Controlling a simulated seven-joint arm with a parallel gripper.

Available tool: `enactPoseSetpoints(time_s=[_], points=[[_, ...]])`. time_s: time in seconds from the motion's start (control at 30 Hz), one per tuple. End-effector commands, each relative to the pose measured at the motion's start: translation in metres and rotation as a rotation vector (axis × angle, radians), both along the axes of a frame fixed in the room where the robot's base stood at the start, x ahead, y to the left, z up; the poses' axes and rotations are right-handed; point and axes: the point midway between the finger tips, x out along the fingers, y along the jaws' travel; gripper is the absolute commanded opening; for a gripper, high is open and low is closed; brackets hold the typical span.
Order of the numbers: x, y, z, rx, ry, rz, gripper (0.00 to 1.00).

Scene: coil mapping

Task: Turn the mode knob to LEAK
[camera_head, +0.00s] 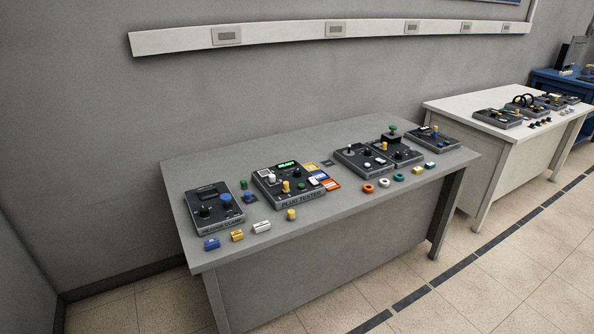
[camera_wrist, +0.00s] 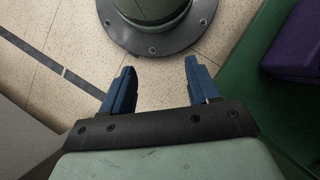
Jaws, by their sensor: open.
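A dark panel marked PLUG TESTER (camera_head: 282,200) sits on the grey bench in the head view, with a lit green READY display (camera_head: 286,164). It carries black, white and yellow controls. To its left is another dark panel (camera_head: 212,222) with a black knob (camera_head: 204,211) and a blue knob. No LEAK marking is legible, so I cannot tell which control is the mode knob. My gripper (camera_wrist: 159,75) shows only in the wrist view, open and empty, with blue fingers spread above the tiled floor. It is away from the panels.
The grey bench (camera_head: 330,204) also holds further panels (camera_head: 364,160) to the right and small coloured plugs and rings along its front. A white bench (camera_head: 455,105) stands further right. A grey wall is behind; tiled floor (camera_head: 500,240) in front is clear.

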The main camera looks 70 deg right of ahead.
Motion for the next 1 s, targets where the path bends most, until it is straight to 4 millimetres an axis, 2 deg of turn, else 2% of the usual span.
enactPoseSetpoints(time_s=[0.03, 0.1, 0.27, 0.47, 0.6, 0.77, 1.0], points=[[0.023, -0.007, -0.002, -0.005, -0.025, -0.034, 0.6], [0.05, -0.016, 0.001, -0.013, -0.056, -0.082, 0.6], [0.109, -0.043, 0.012, -0.034, -0.126, -0.187, 0.6], [0.179, -0.087, 0.035, -0.059, -0.212, -0.321, 0.6], [0.225, -0.124, 0.057, -0.077, -0.269, -0.415, 0.6], [0.272, -0.172, 0.089, -0.101, -0.337, -0.52, 0.6], [0.332, -0.254, 0.147, -0.136, -0.436, -0.679, 0.6]])
